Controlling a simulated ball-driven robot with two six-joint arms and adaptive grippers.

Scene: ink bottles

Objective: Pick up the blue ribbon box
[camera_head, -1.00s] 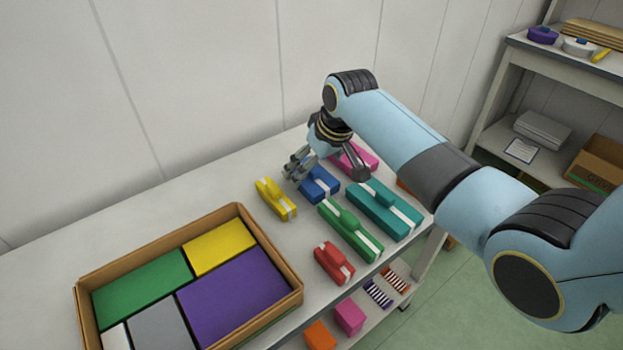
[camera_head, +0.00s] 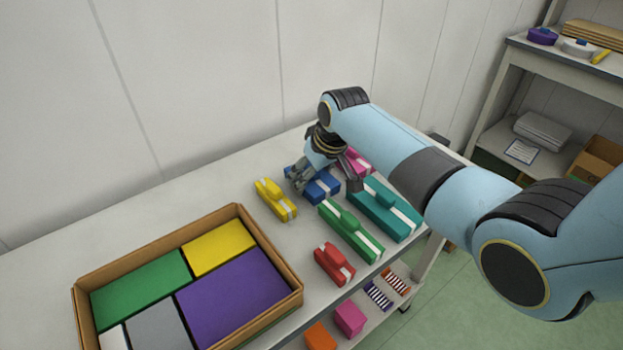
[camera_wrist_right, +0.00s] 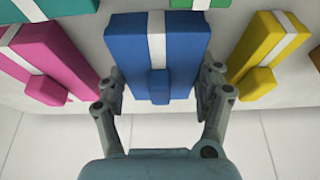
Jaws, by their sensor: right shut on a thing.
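The blue ribbon box (camera_head: 322,187) lies on the table among other ribbon boxes, with a white band across it and a small blue knob on top. In the right wrist view the blue box (camera_wrist_right: 126,50) sits between the two fingers of my right gripper (camera_wrist_right: 162,95), one finger at each side. My right gripper (camera_head: 326,180) is down at the box in the head view and hides part of it. It is shut on the blue box, which appears to rest at table height. My left gripper is not in view.
Close around stand yellow (camera_head: 272,198), green (camera_head: 350,230), teal (camera_head: 385,208), pink (camera_head: 357,161) and red (camera_head: 334,264) ribbon boxes. A cardboard tray (camera_head: 296,270) with coloured blocks sits at the front left. The table's back left is clear, with a wall behind.

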